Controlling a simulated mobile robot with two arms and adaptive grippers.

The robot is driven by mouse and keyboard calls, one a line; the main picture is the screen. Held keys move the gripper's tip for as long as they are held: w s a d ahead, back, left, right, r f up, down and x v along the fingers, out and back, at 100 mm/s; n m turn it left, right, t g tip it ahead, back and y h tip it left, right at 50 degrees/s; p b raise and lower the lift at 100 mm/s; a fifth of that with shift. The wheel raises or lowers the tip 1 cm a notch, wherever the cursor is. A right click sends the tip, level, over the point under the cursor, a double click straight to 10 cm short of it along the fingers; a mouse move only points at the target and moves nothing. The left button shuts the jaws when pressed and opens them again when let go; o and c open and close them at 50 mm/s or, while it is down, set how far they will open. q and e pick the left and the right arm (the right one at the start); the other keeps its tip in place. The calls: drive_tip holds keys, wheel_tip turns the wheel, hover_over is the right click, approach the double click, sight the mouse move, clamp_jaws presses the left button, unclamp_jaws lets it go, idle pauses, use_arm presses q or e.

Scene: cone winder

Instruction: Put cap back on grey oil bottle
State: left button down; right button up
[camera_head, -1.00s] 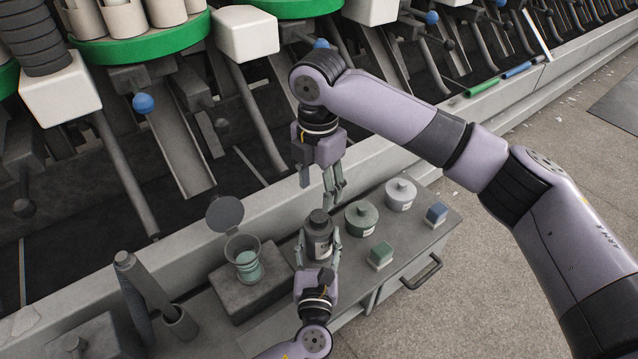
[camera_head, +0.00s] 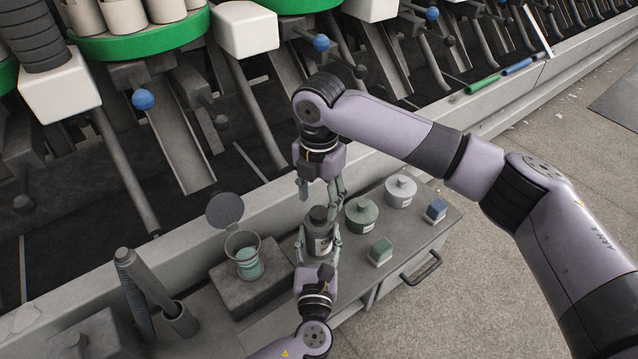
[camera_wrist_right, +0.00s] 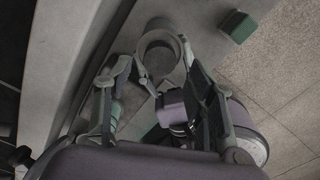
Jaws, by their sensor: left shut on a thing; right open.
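The grey oil bottle (camera_head: 319,240) stands upright on the bench top, with a pale label on its front. Its dark round top (camera_head: 319,213) shows in the head view; I cannot tell whether the cap is fully seated. My left gripper (camera_head: 318,251) is shut around the bottle's body from the front. My right gripper (camera_head: 322,194) is open and points down just above the bottle's top, apparently holding nothing. In the right wrist view, a round grey rim (camera_wrist_right: 158,50) shows just beyond the open fingers, and part of my left gripper (camera_wrist_right: 172,108) is below it.
Green (camera_head: 361,215) and pale grey (camera_head: 400,191) lidded pots stand right of the bottle, near green (camera_head: 380,252) and blue (camera_head: 436,211) blocks. The winder's rail (camera_head: 150,262) runs behind the bench.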

sight(319, 212)
drive_tip(key=shift+f, duration=1.8)
drive_tip(key=shift+c, duration=0.2)
